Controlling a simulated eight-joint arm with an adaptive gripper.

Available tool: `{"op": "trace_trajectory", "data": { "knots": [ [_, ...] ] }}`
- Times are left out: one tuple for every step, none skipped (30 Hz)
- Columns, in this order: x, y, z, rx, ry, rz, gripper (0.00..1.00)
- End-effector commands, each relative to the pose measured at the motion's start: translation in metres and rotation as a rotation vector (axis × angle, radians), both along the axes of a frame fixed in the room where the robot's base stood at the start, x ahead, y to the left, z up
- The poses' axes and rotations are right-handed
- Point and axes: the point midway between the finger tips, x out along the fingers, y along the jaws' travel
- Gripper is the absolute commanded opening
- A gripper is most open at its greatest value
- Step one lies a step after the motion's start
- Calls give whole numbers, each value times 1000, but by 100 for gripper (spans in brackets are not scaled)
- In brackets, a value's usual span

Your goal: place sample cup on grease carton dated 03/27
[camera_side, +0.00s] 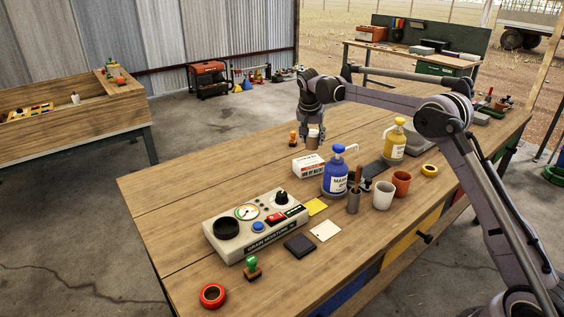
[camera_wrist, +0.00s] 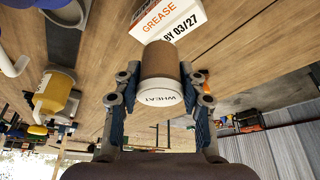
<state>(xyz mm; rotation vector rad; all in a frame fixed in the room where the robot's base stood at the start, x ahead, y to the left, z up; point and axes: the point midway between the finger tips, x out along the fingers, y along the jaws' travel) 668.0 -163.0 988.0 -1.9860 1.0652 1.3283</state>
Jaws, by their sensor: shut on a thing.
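The sample cup (camera_wrist: 162,68) is brown with a white end marked WHEAT. My gripper (camera_wrist: 160,80) is shut on it, one finger on each side. In the side view the cup (camera_side: 313,141) shows below my gripper (camera_side: 312,133), behind the grease carton; its height above the table is hard to tell. The white grease carton (camera_side: 309,166) lies on the table, in front of the cup and apart from it in the picture. In the wrist view the carton (camera_wrist: 172,22) reads GREASE and BY 03/27, just beyond the cup, partly cut off by the frame.
A blue pump bottle (camera_side: 338,178) stands close right of the carton, and a yellow pump bottle (camera_side: 394,145) is farther right. An orange-handled stamp (camera_side: 293,135) stands left of my gripper. A grain moisture meter (camera_side: 254,228) is at front. The table's left part is clear.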

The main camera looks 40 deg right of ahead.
Motion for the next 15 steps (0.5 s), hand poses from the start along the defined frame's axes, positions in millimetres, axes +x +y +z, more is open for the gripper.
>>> {"op": "trace_trajectory", "data": {
  "knots": [
    [3, 3, -2, 0, 0, 0, 4],
    [4, 4, -3, -1, 1, 0, 4],
    [5, 5, -5, 0, 0, -1, 4],
    [5, 5, -6, 0, 0, -1, 4],
    [6, 6, -8, 0, 0, -1, 4],
    [6, 6, -13, 0, 0, -1, 4],
    [6, 6, -16, 0, 0, -1, 4],
    [5, 6, -21, 0, 0, -1, 4],
    [5, 6, -27, 0, 0, -1, 4],
    [5, 6, -31, 0, 0, -1, 4],
    [5, 5, -35, 0, 0, -1, 4],
    [5, 5, -39, 0, 0, -1, 4],
    [5, 5, -41, 0, 0, -1, 4],
    [5, 6, -43, 0, 0, -1, 4],
    [5, 5, -44, 0, 0, -1, 4]
  ]
}}
